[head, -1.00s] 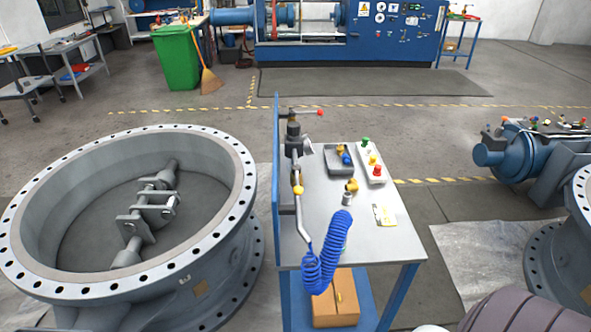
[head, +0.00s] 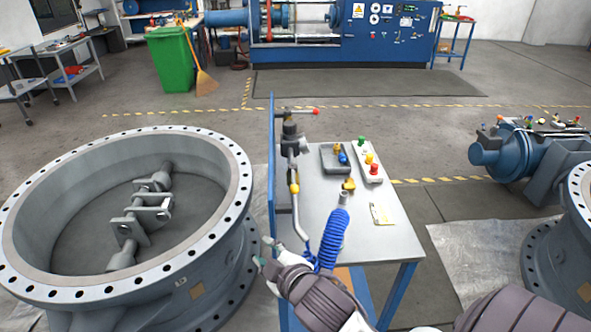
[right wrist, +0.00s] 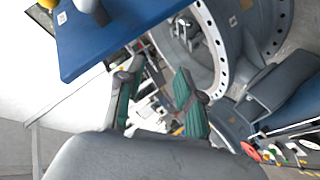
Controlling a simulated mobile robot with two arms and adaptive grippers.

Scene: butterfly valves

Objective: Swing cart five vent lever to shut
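A small cart with a grey top (head: 350,235) and a blue upright panel (head: 271,170) stands in the middle of the head view. A pipe assembly (head: 290,150) rises beside the panel. On its top is a lever with a red tip (head: 315,111), pointing right. Lower on the pipe is a yellow knob (head: 294,188). No cart number is readable, and I cannot tell for sure which part is the vent lever. My right gripper (head: 266,254) is low at the cart's front left, below the pipe, with its fingers apart and empty; it also shows in the right wrist view (right wrist: 157,100).
A large flanged valve body (head: 235,170) stands close on the left. Open floor lies behind the cart.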

